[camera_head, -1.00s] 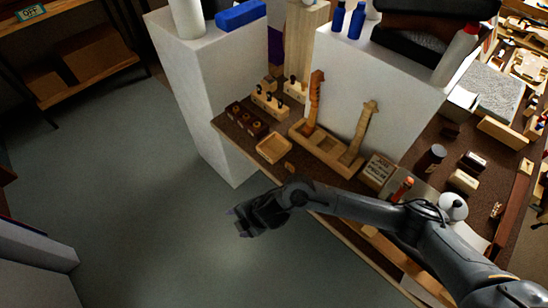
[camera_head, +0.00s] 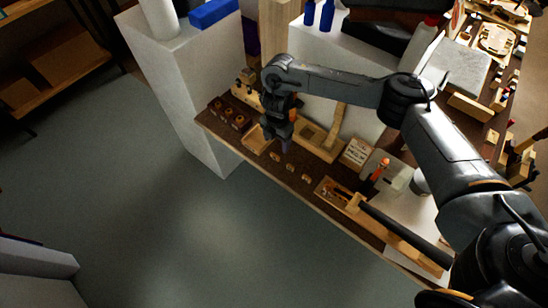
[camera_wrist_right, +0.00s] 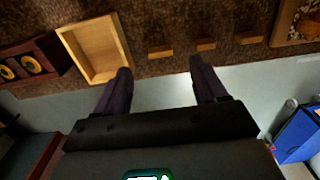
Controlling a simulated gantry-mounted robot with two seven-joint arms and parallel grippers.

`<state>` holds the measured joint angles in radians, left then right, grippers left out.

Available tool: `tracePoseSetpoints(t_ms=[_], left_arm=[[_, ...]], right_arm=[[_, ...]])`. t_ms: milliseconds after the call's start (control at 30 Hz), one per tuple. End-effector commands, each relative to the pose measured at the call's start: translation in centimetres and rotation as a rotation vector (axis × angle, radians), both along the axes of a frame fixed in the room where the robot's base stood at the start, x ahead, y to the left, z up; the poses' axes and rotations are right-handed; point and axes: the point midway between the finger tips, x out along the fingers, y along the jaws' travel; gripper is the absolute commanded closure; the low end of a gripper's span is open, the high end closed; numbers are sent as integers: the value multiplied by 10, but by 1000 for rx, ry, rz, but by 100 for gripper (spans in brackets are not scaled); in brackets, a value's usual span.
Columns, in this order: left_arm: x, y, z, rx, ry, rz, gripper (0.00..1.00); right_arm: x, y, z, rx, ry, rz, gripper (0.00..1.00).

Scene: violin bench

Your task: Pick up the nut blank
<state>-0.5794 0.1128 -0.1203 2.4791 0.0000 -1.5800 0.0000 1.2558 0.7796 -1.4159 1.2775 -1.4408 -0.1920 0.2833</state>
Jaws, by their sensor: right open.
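Three small light wooden blocks lie in a row on the dark bench top near its front edge: a left one (camera_head: 275,156), a middle one (camera_head: 291,167) and a right one (camera_head: 306,178). I cannot tell which of them is the nut blank. They also show in the right wrist view as the left block (camera_wrist_right: 160,51), middle block (camera_wrist_right: 206,45) and right block (camera_wrist_right: 250,39). My right gripper (camera_head: 286,148) is open and empty above the front edge. In the wrist view its fingertips (camera_wrist_right: 161,72) straddle the left block's direction, with the block beyond them. My left gripper is out of view.
A shallow, empty wooden tray (camera_wrist_right: 95,48) lies left of the blocks. Dark holders with round tops (camera_head: 228,115) stand farther left. A tray with tools (camera_head: 335,192) lies to the right. A white block (camera_head: 180,90) stands at the bench's left end. Open floor lies in front.

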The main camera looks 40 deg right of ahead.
Motion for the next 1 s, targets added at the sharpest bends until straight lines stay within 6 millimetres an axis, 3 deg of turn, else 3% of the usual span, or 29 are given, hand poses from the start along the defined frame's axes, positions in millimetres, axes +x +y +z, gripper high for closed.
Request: tracePoseSetpoints(t_ms=[600, 1000], left_arm=[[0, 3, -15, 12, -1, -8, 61], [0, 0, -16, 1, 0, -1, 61]], right_arm=[[-2, 9, -65, 1, 1, 1, 29], [-2, 9, -73, 0, -1, 2, 30]])
